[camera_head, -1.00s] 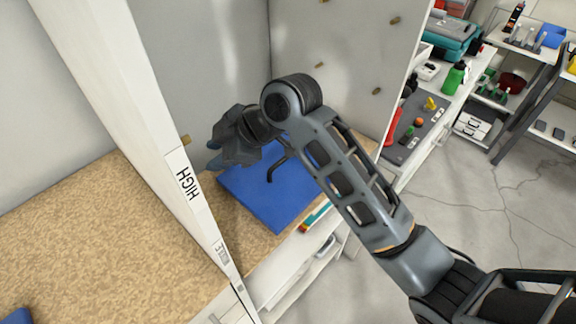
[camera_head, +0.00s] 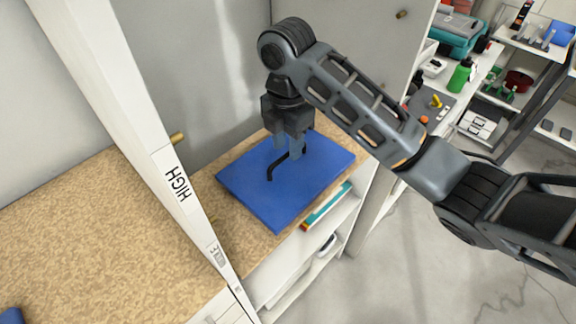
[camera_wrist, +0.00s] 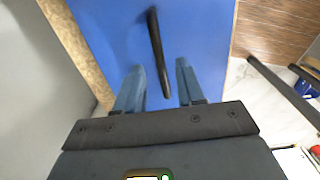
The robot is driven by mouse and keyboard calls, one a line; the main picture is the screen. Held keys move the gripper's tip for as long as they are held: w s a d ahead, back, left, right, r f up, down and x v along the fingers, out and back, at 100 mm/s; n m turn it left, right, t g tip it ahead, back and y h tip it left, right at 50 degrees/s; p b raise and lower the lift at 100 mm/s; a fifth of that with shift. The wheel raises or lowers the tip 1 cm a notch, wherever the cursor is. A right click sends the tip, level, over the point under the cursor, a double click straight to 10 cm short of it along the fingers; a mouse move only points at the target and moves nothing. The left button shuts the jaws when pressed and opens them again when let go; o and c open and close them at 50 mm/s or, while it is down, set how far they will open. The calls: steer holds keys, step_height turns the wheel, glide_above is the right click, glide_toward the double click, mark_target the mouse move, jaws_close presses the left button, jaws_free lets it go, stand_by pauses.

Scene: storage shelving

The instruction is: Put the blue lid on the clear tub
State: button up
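The blue lid (camera_head: 245,180) lies flat on the cork-coloured shelf, with a dark bent handle (camera_head: 271,171) standing up from it. My gripper (camera_head: 290,150) points down over the lid at the handle. In the wrist view the fingers of my gripper (camera_wrist: 160,70) are apart, and the dark handle (camera_wrist: 153,30) runs into the gap between them. I cannot tell whether either finger touches it. The blue lid (camera_wrist: 100,25) fills much of the wrist view. I cannot make out the clear tub in either view.
A white post (camera_head: 140,125) marked HIGH stands left of the lid, with the wide cork surface (camera_head: 90,225) beyond it. A grey panel with pegs (camera_head: 350,50) rises behind. Thin coloured items (camera_head: 327,206) lie on a lower shelf at the front. A cluttered bench stands at the right.

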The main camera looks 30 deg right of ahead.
mark_target(287, 153)
step_height(287, 153, down, 4)
steer(key=shift+s+r+b, duration=0.1)
steer(key=shift+r+b, duration=0.05)
steer(key=shift+b, duration=0.15)
jaws_close()
